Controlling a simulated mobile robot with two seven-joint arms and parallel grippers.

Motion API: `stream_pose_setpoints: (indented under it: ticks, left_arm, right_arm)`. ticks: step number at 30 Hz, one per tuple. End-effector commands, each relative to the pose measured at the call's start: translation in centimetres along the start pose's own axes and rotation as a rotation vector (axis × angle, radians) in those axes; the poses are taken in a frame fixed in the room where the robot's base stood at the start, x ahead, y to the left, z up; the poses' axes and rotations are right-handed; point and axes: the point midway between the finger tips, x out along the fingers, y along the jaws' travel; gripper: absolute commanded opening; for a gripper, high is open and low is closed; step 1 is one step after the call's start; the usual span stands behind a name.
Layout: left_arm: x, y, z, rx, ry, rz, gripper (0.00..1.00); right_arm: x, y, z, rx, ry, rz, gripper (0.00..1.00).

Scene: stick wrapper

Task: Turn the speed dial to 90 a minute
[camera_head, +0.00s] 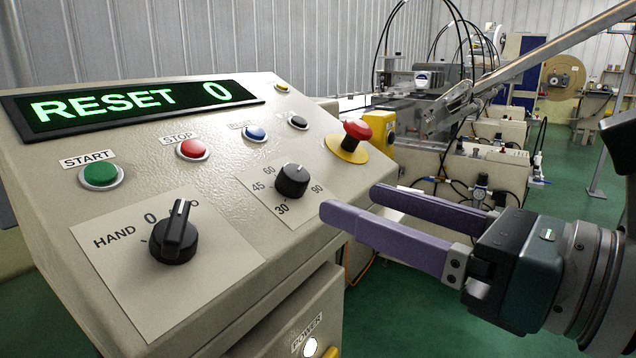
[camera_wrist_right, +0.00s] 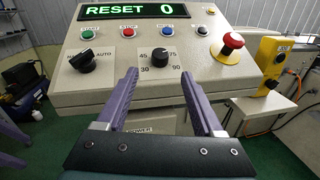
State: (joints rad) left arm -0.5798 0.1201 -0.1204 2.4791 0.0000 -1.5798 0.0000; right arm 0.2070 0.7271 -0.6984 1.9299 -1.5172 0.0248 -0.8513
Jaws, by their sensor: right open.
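The speed dial (camera_head: 292,180) is a black round knob on a pale plate on the sloping panel. The numbers 30, 45, 60 and 90 show around it in the head view. In the wrist view the dial (camera_wrist_right: 160,56) also has 75 at its upper right and 90 at its lower right. I cannot clearly tell where its pointer stands. My right gripper (camera_head: 350,202) is open and empty, its purple fingers apart from the dial and pointing toward it. In the wrist view the dial lies beyond the gap between the fingertips (camera_wrist_right: 160,75).
The black mode knob (camera_head: 174,238) stands left of the dial. Green (camera_head: 100,174), red (camera_head: 193,148) and blue (camera_head: 255,133) buttons sit above. A red emergency stop (camera_head: 357,129) is at the right. The display (camera_head: 130,104) reads RESET 0. Purple pieces (camera_wrist_right: 12,130), perhaps my left gripper, edge the wrist view.

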Motion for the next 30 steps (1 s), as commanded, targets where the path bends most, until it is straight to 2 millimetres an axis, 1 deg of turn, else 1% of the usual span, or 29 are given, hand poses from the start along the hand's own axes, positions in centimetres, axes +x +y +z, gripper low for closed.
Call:
stream_pose_setpoints:
  ticks: [1, 4, 6, 10, 15, 23, 30]
  left_arm:
    - [-0.7, -0.1, -0.1, 0.001, -0.001, -0.001, 0.81]
    - [-1.1, -0.1, -0.3, 0.003, -0.001, -0.003, 0.81]
    - [-1.0, -0.2, -0.2, 0.003, -0.001, -0.004, 0.81]
    - [-0.9, -0.2, -0.2, 0.004, -0.001, -0.004, 0.81]
    - [-0.9, -0.2, -0.2, 0.004, -0.001, -0.004, 0.81]
    - [-0.9, -0.1, -0.2, 0.002, -0.001, -0.002, 0.81]
    - [-0.9, 0.1, -0.3, -0.004, 0.000, 0.003, 0.81]
  right_arm:
    - [1.1, 0.0, 0.6, 0.002, -0.005, 0.000, 0.69]
    - [3.2, 0.1, 0.5, 0.001, -0.004, 0.001, 0.69]
    - [4.5, 0.0, 0.3, 0.002, -0.005, -0.002, 0.69]
    - [6.3, -0.1, 0.2, 0.001, -0.004, -0.002, 0.69]
    - [7.5, -0.1, 0.1, 0.000, -0.002, -0.002, 0.69]
    - [7.6, -0.1, 0.1, 0.000, -0.002, -0.002, 0.69]
    - [7.6, -0.1, 0.1, 0.000, -0.002, -0.003, 0.43]
